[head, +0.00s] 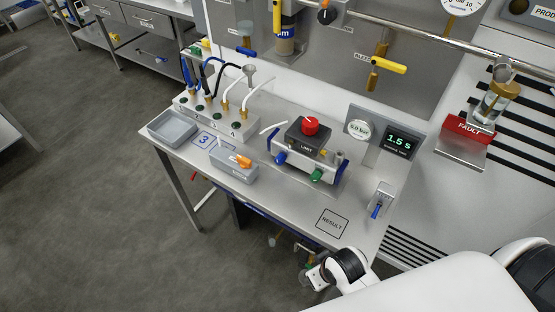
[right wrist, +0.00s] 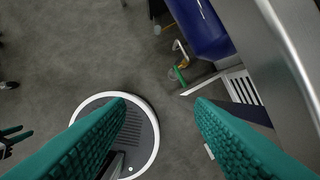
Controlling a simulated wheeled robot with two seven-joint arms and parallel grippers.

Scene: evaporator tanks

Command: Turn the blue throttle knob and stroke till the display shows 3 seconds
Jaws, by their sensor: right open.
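The valve unit (head: 304,160) stands on the steel bench with a large red knob (head: 310,126) on its dark top block. A blue knob (head: 280,157) is on its front left and a green knob (head: 315,174) on its front right. Another blue part (head: 341,156) shows at its right end. The display (head: 400,142) behind it reads 1.5 s. My right gripper (right wrist: 160,108) is open and empty, its teal fingers over the floor. In the head view my right wrist is low, by the bench's front edge, away from the knobs. My left gripper is out of view.
A small blue-handled lever (head: 376,208) stands right of the unit. The RESULT square (head: 332,222) is bare. Grey trays (head: 234,163) and a tube rack (head: 215,118) occupy the left. A red FAULT box (head: 463,145) is at the right.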

